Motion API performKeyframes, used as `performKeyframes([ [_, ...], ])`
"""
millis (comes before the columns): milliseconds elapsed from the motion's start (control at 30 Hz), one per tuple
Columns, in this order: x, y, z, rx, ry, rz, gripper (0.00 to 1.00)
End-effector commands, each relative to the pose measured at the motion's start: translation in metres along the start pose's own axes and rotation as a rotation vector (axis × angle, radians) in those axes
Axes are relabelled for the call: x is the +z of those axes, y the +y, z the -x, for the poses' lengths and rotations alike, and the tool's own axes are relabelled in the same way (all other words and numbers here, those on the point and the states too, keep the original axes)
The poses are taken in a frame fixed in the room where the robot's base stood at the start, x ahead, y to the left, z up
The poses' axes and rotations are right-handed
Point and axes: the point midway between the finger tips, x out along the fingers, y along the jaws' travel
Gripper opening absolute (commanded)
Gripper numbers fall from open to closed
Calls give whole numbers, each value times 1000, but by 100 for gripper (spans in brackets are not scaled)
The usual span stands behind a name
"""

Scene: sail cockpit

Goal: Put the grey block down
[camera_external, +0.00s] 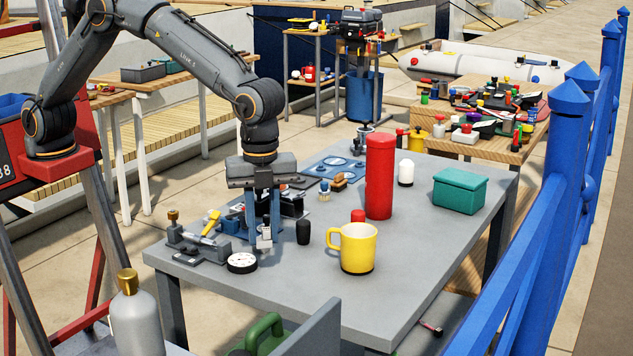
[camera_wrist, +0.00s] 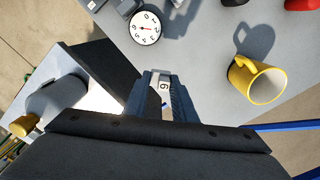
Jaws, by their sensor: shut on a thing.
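My gripper (camera_external: 264,232) points straight down over the near left part of the grey table (camera_external: 310,305). Its two blue fingers are shut on a small grey block (camera_external: 265,242), of which only part shows between them. In the wrist view, the grey block (camera_wrist: 162,82) sits between the fingertips, with a pale face and a dark digit on it. The fingers hide its sides. The block is low over the table; I cannot tell whether its underside touches the top.
A white dial (camera_external: 242,263) and a grey vice-like tool (camera_external: 200,245) lie left of my gripper. A black cup-like piece (camera_external: 303,232), a yellow mug (camera_external: 358,252) and a tall red cylinder (camera_external: 380,175) stand to the right. A teal box (camera_external: 460,190) is farther right. The front right tabletop is clear.

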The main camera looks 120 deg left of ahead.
Motion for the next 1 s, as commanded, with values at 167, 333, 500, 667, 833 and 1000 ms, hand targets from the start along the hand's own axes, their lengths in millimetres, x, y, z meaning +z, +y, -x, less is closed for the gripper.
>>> performKeyframes([
  [167, 13, 16, -8, 1, -1, 314, 3],
  [333, 24, 28, -16, 0, 0, 574, 3],
  [500, 31, 36, -20, 0, 0, 736, 3],
  [667, 34, 38, -22, 0, 1, 795, 3],
  [833, 34, 38, -22, 0, 0, 801, 3],
  [1000, 34, 38, -22, 0, 0, 800, 3],
])
